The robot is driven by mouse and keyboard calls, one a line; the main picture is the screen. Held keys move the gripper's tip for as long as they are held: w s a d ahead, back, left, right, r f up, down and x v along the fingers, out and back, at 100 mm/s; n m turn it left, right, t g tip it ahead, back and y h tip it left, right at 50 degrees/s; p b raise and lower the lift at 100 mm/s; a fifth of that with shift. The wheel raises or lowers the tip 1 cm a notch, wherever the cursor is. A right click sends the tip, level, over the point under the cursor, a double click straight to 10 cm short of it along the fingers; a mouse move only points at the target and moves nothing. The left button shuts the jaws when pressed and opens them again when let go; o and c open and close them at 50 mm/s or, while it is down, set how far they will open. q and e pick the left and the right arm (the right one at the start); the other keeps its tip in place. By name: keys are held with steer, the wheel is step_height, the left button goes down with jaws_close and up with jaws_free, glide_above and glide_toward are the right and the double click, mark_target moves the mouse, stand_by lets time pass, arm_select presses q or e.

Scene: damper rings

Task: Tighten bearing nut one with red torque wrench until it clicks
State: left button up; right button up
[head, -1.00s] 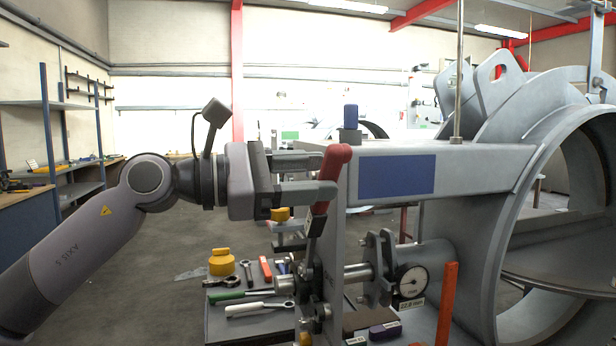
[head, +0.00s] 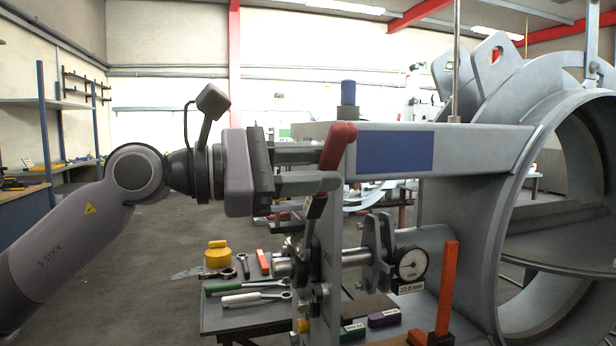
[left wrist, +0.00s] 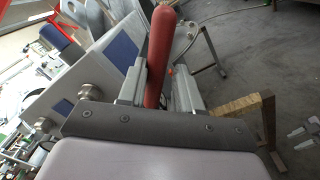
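The red torque wrench (head: 338,144) stands tilted at the near end of the grey fixture, red handle uppermost. Its metal shaft runs down to the nut area, where the head is hard to make out. My left gripper (head: 325,168) comes in from the left with one finger on each side of the handle, and looks shut on it. In the left wrist view the red handle (left wrist: 159,60) lies between the two fingers (left wrist: 158,85). Bearing nut one is not clearly distinguishable among the hardware by the plate (head: 326,255).
A dial gauge (head: 411,264) sits on the fixture above a "22.0 mm" label. An orange post (head: 446,290) stands at front right. A large grey ring (head: 510,210) fills the right.

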arm_select(q)
steer(key=shift+s+d+f+m+b, duration=0.3)
steer(key=shift+s+f+m+b, duration=0.25)
steer(key=shift+s+f+b, duration=0.35)
steer(key=shift+s+d+f+m+b, duration=0.25)
steer(key=shift+s+f+m+b, duration=0.35)
steer(key=shift+f+b, duration=0.5)
steer(key=shift+r, duration=0.2)
steer(key=shift+w+a+r+n+p, duration=0.15)
steer(key=shift+w+r+n+p, duration=0.1)
steer(key=shift+r, duration=0.2)
steer(key=shift+w+a+r+n+p, duration=0.1)
steer(key=shift+w+r+n+p, duration=0.1)
steer(key=shift+r, duration=0.2)
stand_by(1.3)
